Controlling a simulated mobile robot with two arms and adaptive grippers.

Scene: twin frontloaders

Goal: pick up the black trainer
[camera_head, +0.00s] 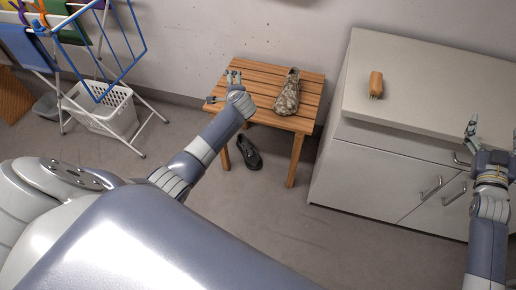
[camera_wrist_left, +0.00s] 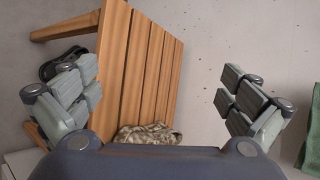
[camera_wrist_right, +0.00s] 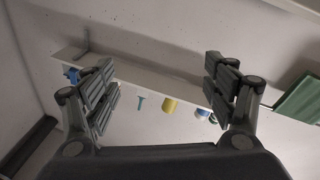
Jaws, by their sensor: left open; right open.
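The black trainer (camera_head: 249,153) lies on the floor under the near left side of the slatted wooden bench (camera_head: 262,74). A dark shoe part, apparently this trainer (camera_wrist_left: 62,62), shows in the left wrist view beyond the bench edge, partly hidden by a finger. My left gripper (camera_head: 222,87) is open and empty, at the left end of the bench, above and apart from the trainer. My right gripper (camera_head: 494,130) is open and empty near the right edge, by the cabinet and far from the trainer.
A white cabinet (camera_head: 365,180) with a brown brush-like object (camera_head: 376,84) on top stands to the right. A drying rack and white basket (camera_head: 108,112) stand left. The floor in front of the bench is clear.

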